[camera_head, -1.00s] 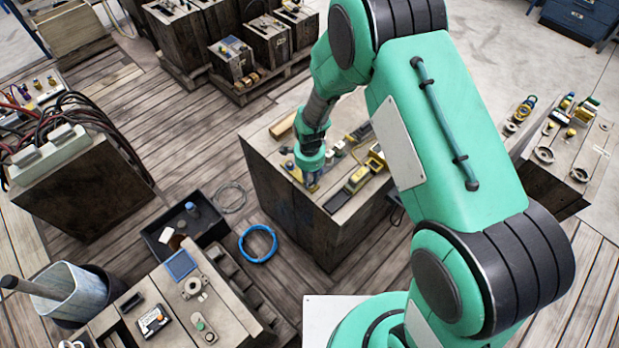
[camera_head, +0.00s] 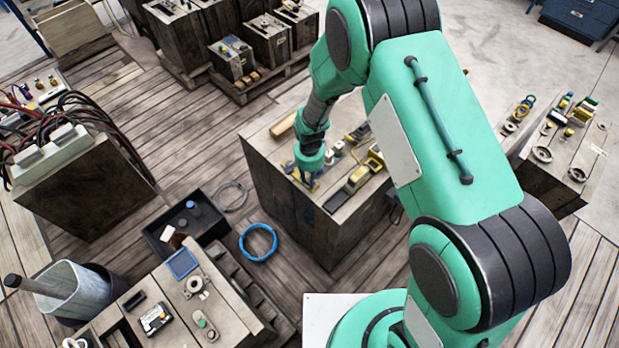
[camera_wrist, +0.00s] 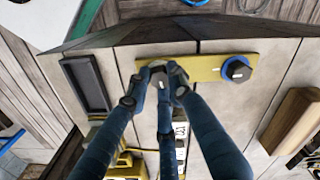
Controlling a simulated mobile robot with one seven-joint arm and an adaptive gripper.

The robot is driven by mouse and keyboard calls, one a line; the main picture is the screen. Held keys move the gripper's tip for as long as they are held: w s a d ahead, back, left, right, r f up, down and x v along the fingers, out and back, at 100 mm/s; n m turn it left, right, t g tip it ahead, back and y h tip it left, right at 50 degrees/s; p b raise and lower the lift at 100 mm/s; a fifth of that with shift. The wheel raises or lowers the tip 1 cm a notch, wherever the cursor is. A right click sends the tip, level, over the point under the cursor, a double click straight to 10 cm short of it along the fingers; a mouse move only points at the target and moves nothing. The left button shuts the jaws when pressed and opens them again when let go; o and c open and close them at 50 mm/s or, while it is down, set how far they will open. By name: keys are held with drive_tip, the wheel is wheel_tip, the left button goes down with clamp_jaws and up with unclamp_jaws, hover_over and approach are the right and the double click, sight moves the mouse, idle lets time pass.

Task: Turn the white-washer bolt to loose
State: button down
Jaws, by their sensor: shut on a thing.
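In the wrist view a flat yellow bar (camera_wrist: 205,67) lies across a pale-topped wooden block. My gripper (camera_wrist: 157,86) is at the bar's left part, its fingers shut around a bolt (camera_wrist: 158,74) with a grey head. The fingers cover most of this bolt's base, so I cannot make out its washer colour. A second bolt (camera_wrist: 237,69), with a dark head and a blue washer, stands at the bar's right end, apart from my fingers. In the head view my gripper (camera_head: 306,178) points down at the block's near-left edge, partly covering the bar.
A dark tray (camera_wrist: 86,84) lies left of the bar and a wooden piece (camera_wrist: 291,121) lies to its right. Yellow devices (camera_head: 357,180) stand on the same block (camera_head: 287,210). A blue hose ring (camera_head: 258,243) and a black bin (camera_head: 187,222) are on the floor.

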drive_tip(key=n, duration=0.4)
drive_tip(key=shift+n, duration=0.3)
drive_tip(key=n, duration=0.3)
drive_tip(key=shift+f+n+p, duration=0.1)
drive_tip(key=shift+n+p, duration=0.2)
drive_tip(key=n, duration=0.8)
drive_tip(key=shift+s, duration=0.1)
drive_tip(key=n, duration=0.4)
drive_tip(key=shift+n, duration=0.3)
drive_tip(key=n, duration=0.3)
drive_tip(key=shift+n+p, duration=0.35)
drive_tip(key=shift+n, duration=0.05)
drive_tip(key=n, duration=0.4)
drive_tip(key=shift+s, duration=0.1)
drive_tip(key=shift+f+n, duration=0.1)
drive_tip(key=shift+n, duration=1.8)
drive_tip(key=shift+s, duration=0.1)
